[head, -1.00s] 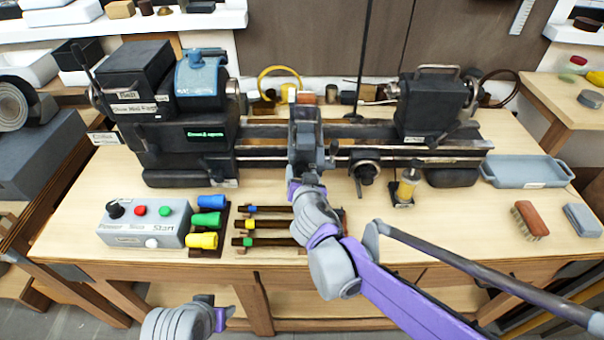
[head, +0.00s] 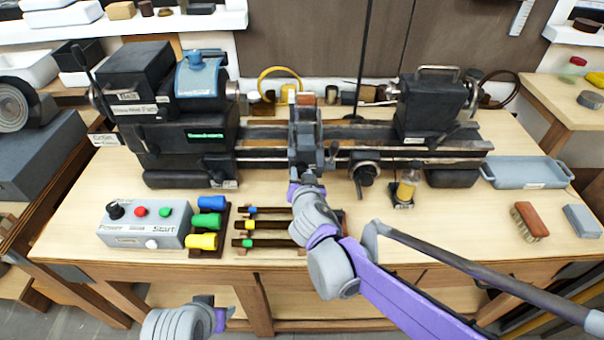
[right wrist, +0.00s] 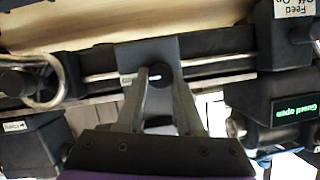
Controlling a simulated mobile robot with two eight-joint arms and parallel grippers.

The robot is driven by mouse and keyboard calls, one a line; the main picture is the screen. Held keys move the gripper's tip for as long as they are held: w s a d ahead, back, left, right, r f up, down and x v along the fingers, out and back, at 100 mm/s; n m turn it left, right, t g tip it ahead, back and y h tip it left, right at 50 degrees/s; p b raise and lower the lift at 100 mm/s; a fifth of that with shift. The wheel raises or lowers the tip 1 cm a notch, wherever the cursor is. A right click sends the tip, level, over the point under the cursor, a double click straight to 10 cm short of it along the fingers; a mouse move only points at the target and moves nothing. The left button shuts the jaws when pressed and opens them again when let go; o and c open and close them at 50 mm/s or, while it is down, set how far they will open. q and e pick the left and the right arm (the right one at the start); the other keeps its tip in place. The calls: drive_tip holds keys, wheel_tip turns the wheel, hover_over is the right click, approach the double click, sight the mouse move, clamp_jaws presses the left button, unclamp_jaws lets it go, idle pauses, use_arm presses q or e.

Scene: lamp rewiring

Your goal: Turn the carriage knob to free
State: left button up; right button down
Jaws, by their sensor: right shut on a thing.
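The carriage (head: 305,112) is a grey block across the lathe bed, near the middle of the bench. Its small black round knob (right wrist: 158,76) shows in the right wrist view, on the grey carriage plate (right wrist: 150,52). My right gripper (right wrist: 160,78) has one finger on each side of the knob and is shut on it. In the head view, my right gripper (head: 312,172) is at the carriage front, and the knob is hidden there. The knob's setting cannot be read. My left gripper (head: 220,318) shows only partly at the bottom left, apart from the bench top; its fingers cannot be made out.
The headstock (head: 185,130), with a green-lettered display, stands left, and the tailstock (head: 432,105) right. A handwheel (head: 366,172) sits close right of my right gripper. In front are a switch box (head: 145,226), coloured plugs (head: 208,221) and a yellow bottle (head: 407,187).

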drive_tip(key=n+h, duration=0.1)
drive_tip(key=n+h+p, duration=0.1)
drive_tip(key=shift+a+n, duration=0.25)
drive_tip(key=shift+n, duration=0.15)
drive_tip(key=shift+a+n+h, duration=0.1)
drive_tip(key=shift+n+h, duration=0.8)
drive_tip(key=shift+n, duration=0.3)
drive_tip(key=n, duration=0.1)
drive_tip(key=n+h, duration=0.2)
drive_tip(key=shift+a+f+t+b, duration=0.15)
drive_tip(key=shift+f+t+b, duration=0.1)
drive_tip(key=shift+t+b, duration=0.15)
drive_tip(key=n+t+h+b, duration=0.1)
drive_tip(key=n+b, duration=0.1)
drive_tip(key=n, duration=0.2)
drive_tip(key=shift+f+h, duration=0.1)
drive_tip(key=shift+h, duration=0.3)
drive_tip(key=shift+n, duration=0.3)
drive_tip(key=c, duration=0.5)
unclamp_jaws()
drive_tip(key=shift+c, duration=0.2)
